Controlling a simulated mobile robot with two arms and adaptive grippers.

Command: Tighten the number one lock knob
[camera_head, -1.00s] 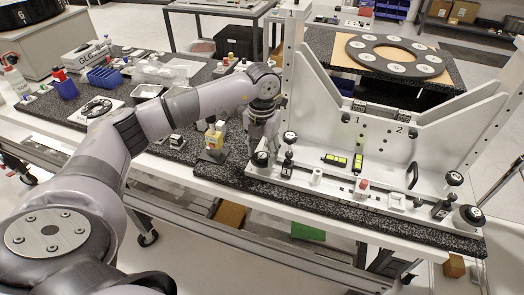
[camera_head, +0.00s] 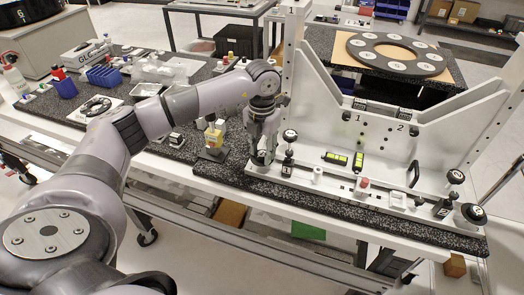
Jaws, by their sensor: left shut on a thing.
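The white mirror fixture (camera_head: 330,180) stands on the black granite slab (camera_head: 220,172). My left gripper (camera_head: 262,158) points down at the fixture's front left corner and is shut on the black lock knob there. Its fingers hide most of that knob, and I cannot read its number. A second black knob (camera_head: 290,135) stands on a small post just right of the gripper, apart from it. Two more black knobs are at the fixture's right end, one on a post (camera_head: 455,177) and one low at the corner (camera_head: 472,212). My right gripper is not in view.
Two yellow-green levels (camera_head: 335,157) and a red-topped part (camera_head: 364,183) sit on the fixture base. A black handle (camera_head: 412,175) rises at the right. The slab's front edge is close to the gripper.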

